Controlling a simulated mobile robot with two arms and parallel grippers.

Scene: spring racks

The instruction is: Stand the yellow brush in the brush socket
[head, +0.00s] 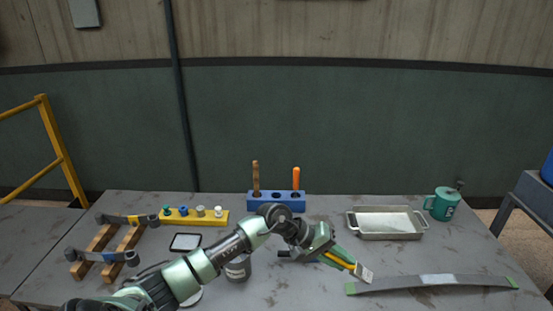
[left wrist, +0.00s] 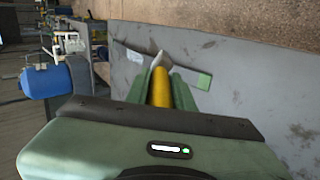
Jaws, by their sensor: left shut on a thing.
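The yellow brush (head: 364,274) is held low over the grey table, its pale bristle end pointing right and toward the front. My left gripper (head: 342,262) is shut on its yellow handle. The left wrist view shows the yellow handle (left wrist: 160,88) between the green fingers (left wrist: 158,92), with a pale tip beyond. A blue block (head: 262,208) at the back of the table has sockets in its top. A brown-handled tool (head: 256,177) stands at its left and an orange-handled one (head: 296,178) at its right. The middle socket (head: 276,194) looks empty. My right gripper is not in view.
A long dark leaf spring (head: 430,283) with green ends lies at front right. A metal tray (head: 388,236) and a teal mug (head: 443,204) stand behind it. A dark cup (head: 238,268) stands beside my left arm. Wooden racks (head: 88,260) and a yellow peg block (head: 185,221) are at left.

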